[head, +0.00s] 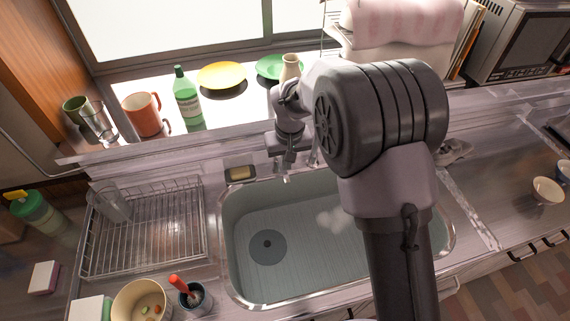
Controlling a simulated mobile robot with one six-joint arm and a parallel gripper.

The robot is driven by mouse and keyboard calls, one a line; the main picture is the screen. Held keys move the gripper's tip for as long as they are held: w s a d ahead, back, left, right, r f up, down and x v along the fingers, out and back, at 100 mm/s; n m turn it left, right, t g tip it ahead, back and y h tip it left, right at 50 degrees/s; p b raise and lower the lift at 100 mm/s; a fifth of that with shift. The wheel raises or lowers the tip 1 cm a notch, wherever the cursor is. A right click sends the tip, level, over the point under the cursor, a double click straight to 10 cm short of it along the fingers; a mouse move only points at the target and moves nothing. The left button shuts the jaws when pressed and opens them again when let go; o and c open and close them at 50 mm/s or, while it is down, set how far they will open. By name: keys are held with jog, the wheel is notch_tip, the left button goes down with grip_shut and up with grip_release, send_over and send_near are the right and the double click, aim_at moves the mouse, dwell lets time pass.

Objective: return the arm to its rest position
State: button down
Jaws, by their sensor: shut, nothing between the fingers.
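My gripper (286,160) is at the end of my arm, above the back edge of the sink (300,222). Its fingers point down and look closed, with nothing seen between them. My arm rises from the bottom of the picture and bends at a large grey joint, which hides the right part of the sink and some of the back ledge.
A wire dish rack (150,240) with a clear glass (112,204) stands left of the sink. On the window ledge are a green bottle (187,100), an orange mug (143,115), a yellow plate (222,75) and a green plate (270,66). Bowls (547,190) sit at right.

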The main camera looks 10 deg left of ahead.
jog(key=s+d+r+m+t+b, duration=0.1)
jog(key=s+d+r+m, duration=0.1)
jog(key=s+d+r, duration=0.55)
jog(key=s+d+r+m+t+b, duration=0.15)
jog(key=s+d+r, duration=0.3)
jog(key=r, duration=0.55)
jog(key=s+d+m+t+y+b, duration=0.1)
jog(key=s+d+m, duration=0.5)
jog(key=s, duration=0.9)
jog(key=d+b, duration=0.1)
jog(key=d, duration=0.1)
jog(key=shift+s+d+t, duration=0.15)
jog(key=shift+d+t, duration=0.2)
